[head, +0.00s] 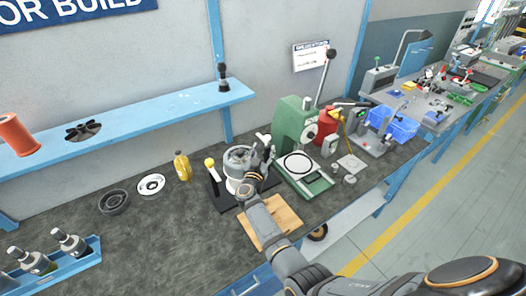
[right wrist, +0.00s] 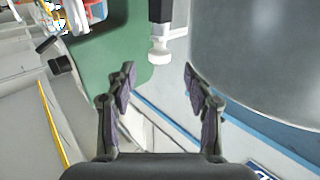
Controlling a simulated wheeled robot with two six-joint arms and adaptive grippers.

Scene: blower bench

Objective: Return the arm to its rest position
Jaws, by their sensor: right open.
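My right arm comes in from the lower right of the head view. Its gripper (head: 264,158) is beside the grey round blower housing (head: 238,157), on the housing's right side. In the right wrist view the two fingers (right wrist: 160,90) are spread apart with nothing between them. The grey cylinder (right wrist: 260,50) fills the upper right there, close to one finger; I cannot tell whether they touch. My left gripper is not in view.
The green press (head: 298,125) stands just right of the gripper, with its lever up. A wooden board (head: 270,224) lies below the forearm on the dark bench. A yellow bottle (head: 182,166), a white ring (head: 151,184) and a dark ring (head: 114,202) stand left.

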